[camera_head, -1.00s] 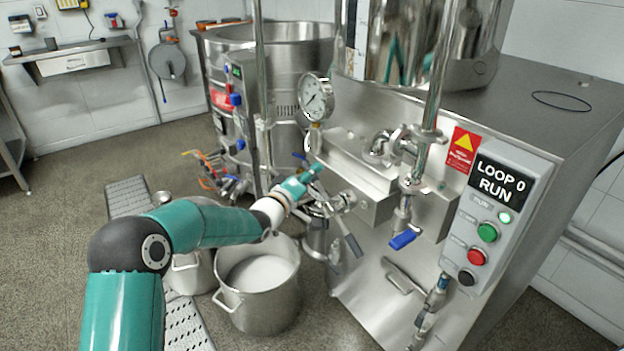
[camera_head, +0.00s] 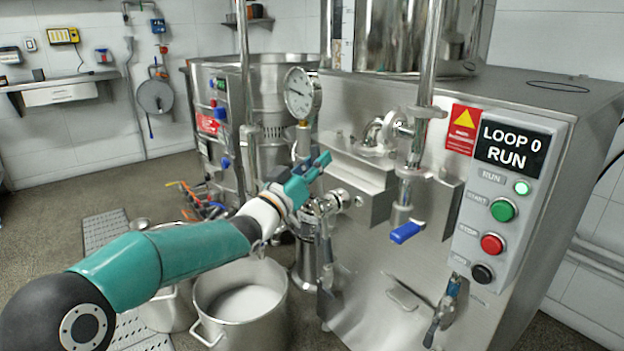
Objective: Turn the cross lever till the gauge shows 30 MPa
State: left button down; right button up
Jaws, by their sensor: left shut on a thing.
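The cross lever (camera_head: 335,200) sits on the steel block at the front of the mill, below the gauge. My left gripper (camera_head: 318,168) is at the lever's upper side, shut on one of its arms; its fingers and wrist hide most of that arm and part of the hub. The round white pressure gauge (camera_head: 302,94) stands on a stem above and slightly left of the lever. Its dark needle shows on the dial, but the numbers are too small to read. My right gripper is not in view.
A control panel (camera_head: 507,200) with a "LOOP 0 RUN" display and a lit green lamp is at right. A blue-handled valve (camera_head: 405,233) hangs right of the lever. A steel pot (camera_head: 240,315) with white contents stands below my left arm. A vertical steel post rises left of the gauge.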

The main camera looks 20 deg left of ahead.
pick_arm(q)
jog(key=shift+s+d+m+h+b, duration=0.4)
jog(key=shift+d+m+b, duration=0.2)
jog(key=shift+m, duration=0.4)
jog(key=shift+r, duration=0.1)
jog(key=c, duration=1)
grip_release()
jog(key=shift+s, duration=0.1)
jog(key=shift+c, duration=0.2)
jog(key=shift+s+a, duration=0.1)
jog(key=shift+a, duration=0.05)
jog(key=v, duration=1.1)
jog(key=shift+s+f, duration=0.25)
jog(key=shift+s, duration=0.05)
jog(key=shift+a, duration=0.1)
